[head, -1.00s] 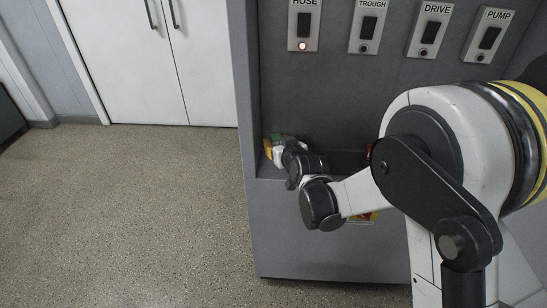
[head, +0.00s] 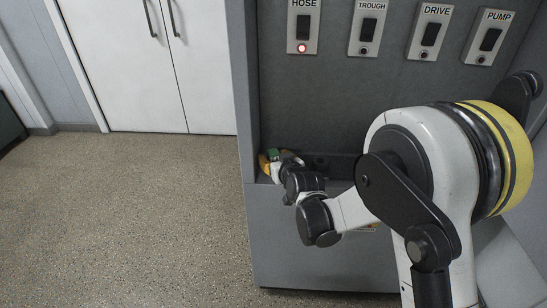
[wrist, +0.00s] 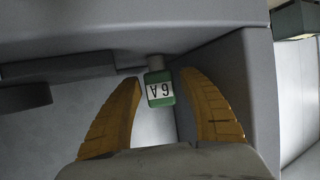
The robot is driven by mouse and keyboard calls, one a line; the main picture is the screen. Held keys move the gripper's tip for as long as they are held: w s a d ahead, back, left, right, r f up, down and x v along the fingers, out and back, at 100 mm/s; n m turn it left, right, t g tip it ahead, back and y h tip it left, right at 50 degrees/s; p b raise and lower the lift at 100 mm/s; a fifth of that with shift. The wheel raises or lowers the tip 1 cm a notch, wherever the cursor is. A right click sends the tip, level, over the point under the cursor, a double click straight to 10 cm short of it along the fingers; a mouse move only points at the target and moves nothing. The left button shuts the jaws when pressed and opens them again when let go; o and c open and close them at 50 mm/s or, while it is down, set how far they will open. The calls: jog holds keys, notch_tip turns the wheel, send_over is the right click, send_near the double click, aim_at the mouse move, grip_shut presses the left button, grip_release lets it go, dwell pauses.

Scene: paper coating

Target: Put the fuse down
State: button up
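The fuse (wrist: 160,92) is a small green block with a white label reading 6A, upside down in the wrist view. It lies between the two orange-yellow fingers of my gripper (wrist: 160,78), with a narrow gap to each fingertip. My gripper is open around it. In the head view my gripper (head: 271,160) is at the left end of the grey cabinet's recess, and a bit of green shows beside an orange finger. Whether the fuse touches the surface beneath it is hard to tell.
The grey cabinet (head: 300,245) has a ledge and side wall close to my gripper. Above are switches labelled HOSE (head: 303,27), TROUGH (head: 367,28), DRIVE and PUMP; HOSE's red lamp is lit. Dark parts sit in the recess. Open floor (head: 120,220) is at left.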

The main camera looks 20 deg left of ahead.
jog(key=shift+r, duration=0.1)
jog(key=p+v, duration=0.3)
jog(key=v, duration=0.9)
jog(key=shift+p, duration=0.35)
jog(key=shift+d+r, duration=0.1)
jog(key=shift+r, duration=0.05)
jog(key=s+d+r+m+h, duration=0.1)
jog(key=d+r, duration=0.2)
jog(key=d, duration=0.3)
jog(key=d+r+m+h, duration=0.1)
jog(key=d+r+h, duration=0.15)
jog(key=d, duration=0.25)
jog(key=s+d+r+m+g+h, duration=0.2)
jog(key=s+d, duration=0.8)
jog(key=d, duration=0.1)
jog(key=s+d+r+m+g+h, duration=0.1)
jog(key=s+d+m+g+h, duration=0.1)
jog(key=s+d, duration=0.8)
jog(key=shift+s+d+r+m, duration=0.3)
jog(key=shift+d+m, duration=0.3)
jog(key=shift+d, duration=0.5)
